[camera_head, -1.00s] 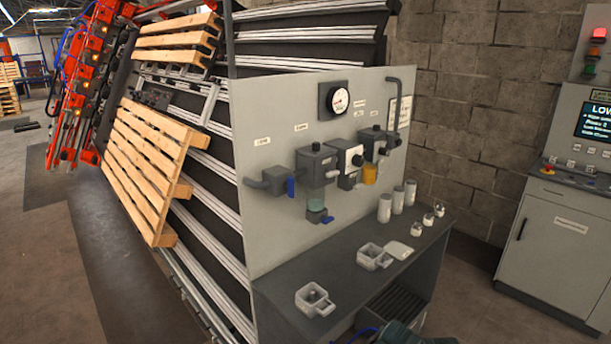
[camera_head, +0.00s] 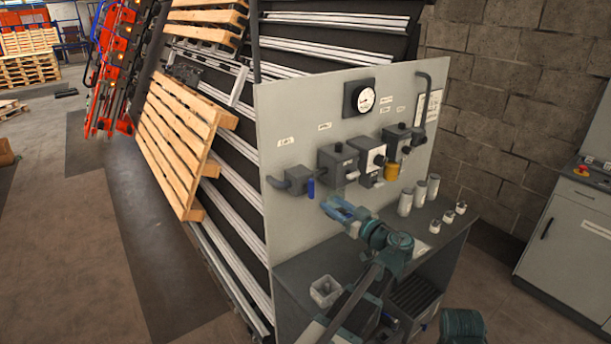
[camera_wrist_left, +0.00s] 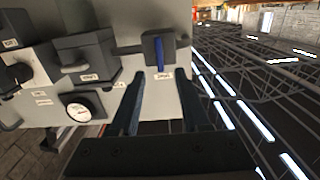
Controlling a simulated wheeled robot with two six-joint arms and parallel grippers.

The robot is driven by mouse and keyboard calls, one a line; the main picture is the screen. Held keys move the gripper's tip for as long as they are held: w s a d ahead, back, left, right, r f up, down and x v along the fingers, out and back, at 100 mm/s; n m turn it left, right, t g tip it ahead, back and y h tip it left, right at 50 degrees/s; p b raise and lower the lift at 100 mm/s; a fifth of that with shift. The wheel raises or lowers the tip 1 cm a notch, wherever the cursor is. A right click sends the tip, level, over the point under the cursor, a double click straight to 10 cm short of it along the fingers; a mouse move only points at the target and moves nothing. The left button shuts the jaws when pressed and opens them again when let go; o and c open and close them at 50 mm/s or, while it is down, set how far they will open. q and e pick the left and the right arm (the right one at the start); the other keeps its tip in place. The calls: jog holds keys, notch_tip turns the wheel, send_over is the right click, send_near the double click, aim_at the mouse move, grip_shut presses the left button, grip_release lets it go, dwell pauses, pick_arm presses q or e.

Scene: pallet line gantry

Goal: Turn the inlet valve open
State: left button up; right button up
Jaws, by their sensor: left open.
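The inlet valve appears to be the leftmost grey block (camera_head: 297,181) on the light panel, with a blue lever (camera_head: 311,188) upright at its right side; the label is too small to read. My left gripper (camera_head: 337,205) is open and empty in front of the panel, below and right of the lever and apart from it. In the left wrist view the two fingers (camera_wrist_left: 160,82) are spread, with the blue lever (camera_wrist_left: 160,54) ahead between their tips. My right gripper does not show.
A dark bench (camera_head: 300,272) juts out below the panel, with a grey cup (camera_head: 325,290) and several pale containers (camera_head: 419,190). More valve blocks and a gauge (camera_head: 364,98) sit right of the lever. A wooden pallet (camera_head: 180,145) leans on the left.

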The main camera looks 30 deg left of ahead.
aim_at(309, 185)
pick_arm(q)
jog(key=x, duration=0.9)
jog(key=r+x, duration=0.1)
jog(key=x, duration=0.4)
jog(key=shift+w, duration=0.15)
grip_shut()
